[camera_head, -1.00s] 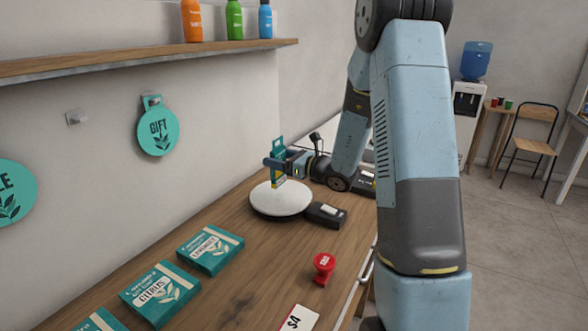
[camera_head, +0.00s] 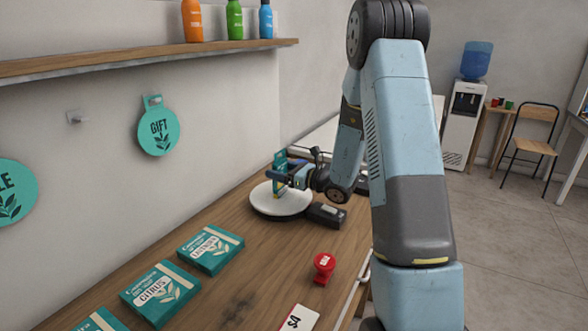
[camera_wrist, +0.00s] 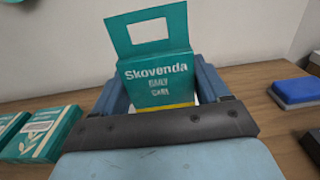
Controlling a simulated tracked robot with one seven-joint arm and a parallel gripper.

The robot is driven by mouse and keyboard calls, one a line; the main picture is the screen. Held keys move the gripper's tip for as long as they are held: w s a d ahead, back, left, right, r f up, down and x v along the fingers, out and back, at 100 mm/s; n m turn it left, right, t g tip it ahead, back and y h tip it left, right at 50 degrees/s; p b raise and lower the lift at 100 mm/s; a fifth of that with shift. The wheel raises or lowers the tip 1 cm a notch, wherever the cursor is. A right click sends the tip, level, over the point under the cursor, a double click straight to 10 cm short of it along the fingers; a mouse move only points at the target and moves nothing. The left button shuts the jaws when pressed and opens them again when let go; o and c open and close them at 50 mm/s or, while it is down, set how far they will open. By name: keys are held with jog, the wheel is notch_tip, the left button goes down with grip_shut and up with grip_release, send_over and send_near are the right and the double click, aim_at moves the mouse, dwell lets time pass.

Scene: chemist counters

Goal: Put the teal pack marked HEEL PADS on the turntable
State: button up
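A teal pack with a hang tab (camera_head: 279,172) is between the fingers of my gripper (camera_head: 285,180). In the wrist view the pack (camera_wrist: 157,78) stands upright, with the fingers close against both its sides; its front reads "Skovenda" with smaller words below that look like "DAILY CARE". I cannot read HEEL PADS on it. The turntable (camera_head: 262,201) is a white round disc on a dark base, on the wooden counter. The pack is over the disc, its lower end at or just above the surface; I cannot tell whether it touches.
Other teal packs, one marked CITRUS (camera_head: 160,292) and another (camera_head: 211,248), lie nearer on the counter. A dark box (camera_head: 327,215) adjoins the turntable. A red stamp (camera_head: 324,268) stands at the front. A blue-topped block (camera_wrist: 303,90) lies right in the wrist view.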

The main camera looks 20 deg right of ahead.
jog(key=o, duration=0.4)
jog(key=shift+o, duration=0.2)
jog(key=shift+r, duration=0.1)
